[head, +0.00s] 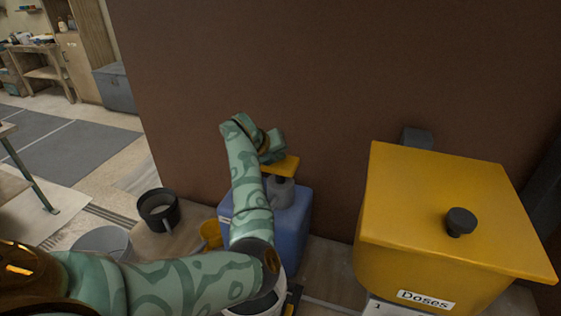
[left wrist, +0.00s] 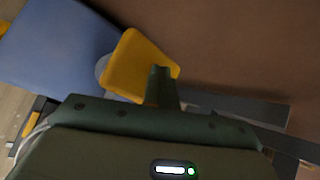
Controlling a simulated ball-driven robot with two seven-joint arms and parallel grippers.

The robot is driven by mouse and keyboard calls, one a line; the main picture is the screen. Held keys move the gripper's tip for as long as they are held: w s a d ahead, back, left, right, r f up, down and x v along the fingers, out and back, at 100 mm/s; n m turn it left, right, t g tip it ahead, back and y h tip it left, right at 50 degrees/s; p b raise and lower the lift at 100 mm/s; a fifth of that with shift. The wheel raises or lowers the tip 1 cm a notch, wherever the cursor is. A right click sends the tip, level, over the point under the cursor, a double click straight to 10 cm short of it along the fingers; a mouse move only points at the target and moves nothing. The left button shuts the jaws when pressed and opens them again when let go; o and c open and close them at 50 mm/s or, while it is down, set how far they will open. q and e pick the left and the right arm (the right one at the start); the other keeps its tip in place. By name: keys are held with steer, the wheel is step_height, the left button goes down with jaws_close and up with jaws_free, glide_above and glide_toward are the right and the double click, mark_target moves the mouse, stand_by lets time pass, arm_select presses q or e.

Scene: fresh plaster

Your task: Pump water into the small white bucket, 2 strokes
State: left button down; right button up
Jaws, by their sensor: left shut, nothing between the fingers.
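A blue container (head: 293,226) stands against the brown wall. It has a grey neck (head: 281,191) and a flat yellow pump head (head: 285,166), which also shows in the left wrist view (left wrist: 138,65). My left gripper (head: 272,147) is shut and empty, just over the pump head. In the left wrist view its fingers (left wrist: 161,88) overlap the yellow head's edge; I cannot tell if they touch it. A pale-rimmed bucket (head: 268,305) with a dark inside stands in front of the container, mostly hidden under my left arm. The spout is hidden. My right gripper is out of view.
A large yellow bin (head: 430,215) labelled "Doses", with a black knob, stands close on the right. A black bucket (head: 158,210), a yellow cup (head: 211,234) and a grey-white bucket (head: 101,241) are on the left. The wall (head: 330,80) is close behind the pump.

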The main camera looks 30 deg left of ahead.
mark_target(275, 165)
arm_select(q)
steer(key=shift+s+f+b, duration=0.1)
steer(key=shift+f+b, duration=1.65)
steer(key=shift+f, duration=0.45)
stand_by(1.1)
stand_by(0.4)
steer(key=shift+r+p, duration=1.6)
steer(key=shift+r, duration=1.3)
steer(key=shift+r+p, duration=1.45)
steer(key=shift+r, duration=1.1)
steer(key=shift+f, duration=0.15)
